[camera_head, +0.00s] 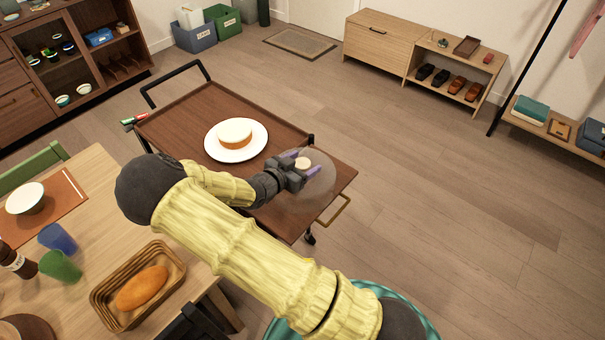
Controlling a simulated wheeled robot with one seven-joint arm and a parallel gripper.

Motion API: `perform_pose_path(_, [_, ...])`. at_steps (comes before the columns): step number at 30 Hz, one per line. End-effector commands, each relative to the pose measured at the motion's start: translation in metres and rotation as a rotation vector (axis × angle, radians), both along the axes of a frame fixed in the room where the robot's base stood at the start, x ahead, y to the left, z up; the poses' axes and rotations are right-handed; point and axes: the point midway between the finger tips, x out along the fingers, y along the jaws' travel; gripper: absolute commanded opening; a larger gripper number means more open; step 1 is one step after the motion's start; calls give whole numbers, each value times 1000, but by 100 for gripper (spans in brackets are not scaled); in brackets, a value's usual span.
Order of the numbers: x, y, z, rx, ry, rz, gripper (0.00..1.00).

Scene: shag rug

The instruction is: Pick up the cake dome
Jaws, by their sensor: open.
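The cake dome (318,184) is clear and rounded, with a pale wooden knob (302,163) on top. It stands on the right end of the brown wooden cart (186,121). My gripper (300,170) is open at the dome's top, with its purple-tipped fingers on either side of the knob in this view. I cannot tell whether the fingers touch the knob. My arm hides part of the cart and the dome's near left side. A cake (235,133) sits uncovered on a white plate (216,153) left of the dome.
A dining table (96,172) at the lower left holds a bread basket (172,262), cups and a bowl. The cart has a black handle (176,72) at its far left end. Open floor (440,190) lies right of the cart, before a shoe shelf (470,68).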

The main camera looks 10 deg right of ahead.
Motion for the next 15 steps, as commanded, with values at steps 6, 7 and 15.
perform_pose_path(6, [0, 0, 0, 0, 0, 0, 40])
perform_pose_path(7, [0, 0, 0, 0, 0, 0, 34])
perform_pose_path(15, [0, 0, 1, -1, -1, 0, 12])
